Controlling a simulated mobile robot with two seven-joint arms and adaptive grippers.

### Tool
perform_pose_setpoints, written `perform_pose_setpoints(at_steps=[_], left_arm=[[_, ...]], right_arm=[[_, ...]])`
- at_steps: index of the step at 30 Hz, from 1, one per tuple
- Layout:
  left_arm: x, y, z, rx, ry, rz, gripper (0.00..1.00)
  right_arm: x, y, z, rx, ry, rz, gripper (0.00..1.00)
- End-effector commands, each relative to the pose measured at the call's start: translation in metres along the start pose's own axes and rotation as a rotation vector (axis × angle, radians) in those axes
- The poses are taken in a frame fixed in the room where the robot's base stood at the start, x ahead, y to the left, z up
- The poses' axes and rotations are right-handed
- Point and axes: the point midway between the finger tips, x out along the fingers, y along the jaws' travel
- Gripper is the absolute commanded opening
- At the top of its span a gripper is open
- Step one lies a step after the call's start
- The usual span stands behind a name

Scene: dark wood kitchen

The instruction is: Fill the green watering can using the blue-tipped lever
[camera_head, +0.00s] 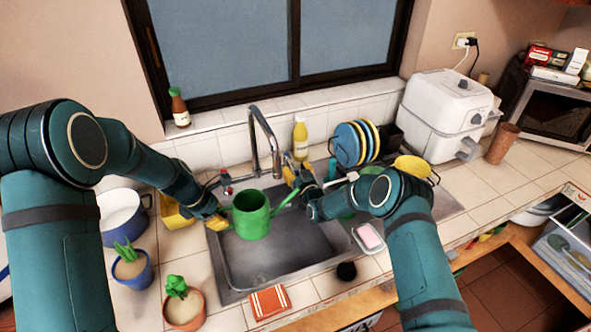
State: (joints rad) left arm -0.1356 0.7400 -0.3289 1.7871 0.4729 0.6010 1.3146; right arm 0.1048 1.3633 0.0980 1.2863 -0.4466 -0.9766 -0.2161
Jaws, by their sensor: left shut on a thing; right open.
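The green watering can (251,222) is held upright over the sink basin (290,262), near the faucet (257,126). Its spout points right. My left gripper (222,217) is shut on the can at its left side. My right gripper (291,174) is open, with its yellow fingers just right of the faucet, where they hide most of that side. I cannot make out the blue-tipped lever or whether the fingers touch it. A red-tipped lever (226,181) shows left of the faucet. I see no clear water stream.
A yellow bottle (300,138) stands behind my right gripper. A dish rack with plates (350,145) and a soap dish (368,238) are to the right. Potted plants (183,303) and a white-and-blue pot (122,212) stand left. A folded red cloth (269,301) lies at the front edge.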

Motion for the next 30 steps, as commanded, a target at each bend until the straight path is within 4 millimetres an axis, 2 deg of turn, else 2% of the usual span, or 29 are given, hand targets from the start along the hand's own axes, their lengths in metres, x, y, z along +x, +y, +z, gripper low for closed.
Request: perform_pose_setpoints(at_steps=[11,12,15,30], left_arm=[[-0.0002,0.0001,0.0002,0.000,0.000,0.000,0.00],[-0.0002,0.0001,0.0002,0.000,0.000,0.000,0.00],[-0.0002,0.0002,0.0002,0.000,0.000,0.000,0.00],[-0.0002,0.0001,0.0002,0.000,0.000,0.000,0.00]], right_arm=[[0.0030,-0.0003,0.0002,0.000,-0.001,-0.001,0.43],[0.0030,-0.0004,0.0002,0.000,-0.001,-0.001,0.29],[0.0029,-0.0003,0.0001,0.000,-0.001,0.000,0.00],[0.0042,0.0044,-0.0019,-0.001,0.006,-0.041,0.00]])
